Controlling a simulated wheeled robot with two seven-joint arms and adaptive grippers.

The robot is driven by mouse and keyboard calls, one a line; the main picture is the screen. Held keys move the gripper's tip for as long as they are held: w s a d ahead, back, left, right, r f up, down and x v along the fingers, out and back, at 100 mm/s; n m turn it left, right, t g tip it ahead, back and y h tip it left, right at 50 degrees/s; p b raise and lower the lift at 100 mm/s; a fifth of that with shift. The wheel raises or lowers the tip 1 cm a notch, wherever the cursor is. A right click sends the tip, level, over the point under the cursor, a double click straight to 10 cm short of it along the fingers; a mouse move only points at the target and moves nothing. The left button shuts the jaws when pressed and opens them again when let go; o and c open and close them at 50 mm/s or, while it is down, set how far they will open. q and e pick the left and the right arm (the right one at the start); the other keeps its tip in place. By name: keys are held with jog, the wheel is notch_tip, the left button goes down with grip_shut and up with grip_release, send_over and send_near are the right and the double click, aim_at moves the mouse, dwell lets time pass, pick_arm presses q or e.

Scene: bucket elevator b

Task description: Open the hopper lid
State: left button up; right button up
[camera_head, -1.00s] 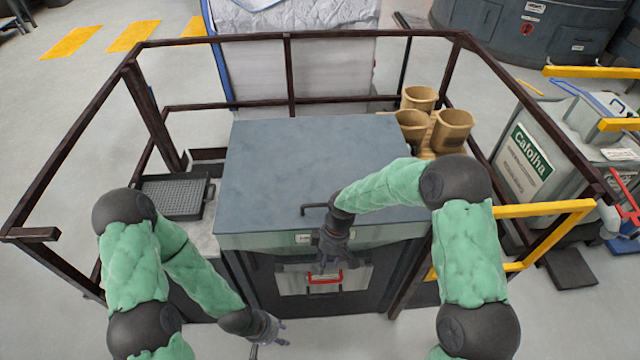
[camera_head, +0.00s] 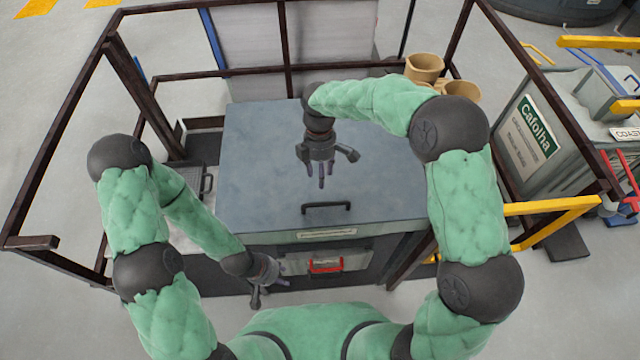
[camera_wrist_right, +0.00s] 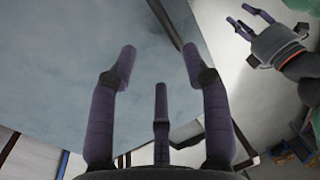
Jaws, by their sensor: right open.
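The hopper lid (camera_head: 265,165) is a flat blue-grey panel on top of the cabinet, lying closed. Its dark bar handle (camera_head: 326,207) is near the front edge. My right gripper (camera_head: 322,183) is open and empty above the lid, its fingers pointing down, behind the handle. In the right wrist view, its three spread fingers (camera_wrist_right: 157,68) are over the lid surface (camera_wrist_right: 70,60), with a dark bar (camera_wrist_right: 165,22) just past them. My left gripper (camera_head: 264,292) is low in front of the cabinet, apart from the lid; its fingers look spread in the wrist view (camera_wrist_right: 248,22).
A dark railing (camera_head: 350,68) surrounds the cabinet at the back and sides. Tan buckets (camera_head: 424,68) stand behind on the right. A red handle (camera_head: 326,265) is on the cabinet front. A yellow rail (camera_head: 555,207) is at right.

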send_over(321, 198)
jog(key=s, duration=0.4)
notch_tip(321, 198, down, 10)
jog(key=shift+w+a+f, duration=0.15)
grip_shut()
